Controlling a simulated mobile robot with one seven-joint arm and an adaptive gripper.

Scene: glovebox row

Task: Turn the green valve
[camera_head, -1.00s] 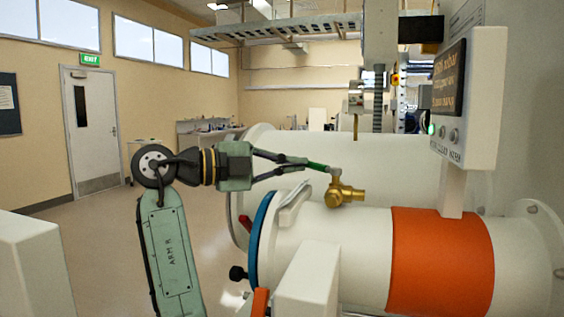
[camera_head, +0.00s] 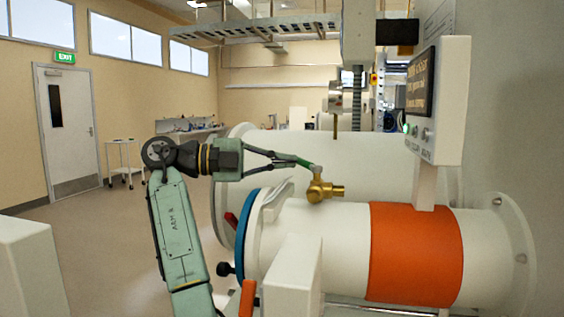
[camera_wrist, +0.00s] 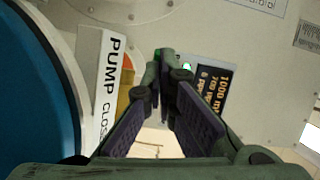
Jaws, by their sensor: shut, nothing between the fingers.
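The valve has a brass body (camera_head: 322,191) on top of the front white cylinder. Its green lever (camera_head: 302,163) points left from a grey hub above the brass. My gripper (camera_head: 294,160) is shut at the lever's left end, with its fingertips close to or touching it; I cannot tell which. In the wrist view my fingers (camera_wrist: 166,76) converge, with nothing seen between them. A small bit of green (camera_wrist: 157,53) shows just beyond the fingertips, and the fingers hide most of the valve there.
The front cylinder has an orange band (camera_head: 415,255) and a blue ring (camera_head: 243,240) at its left end. A control box with a dark display (camera_head: 421,82) stands at the right. A white block (camera_head: 290,280) is below the valve. A white label reads PUMP (camera_wrist: 109,75). The floor at left is open.

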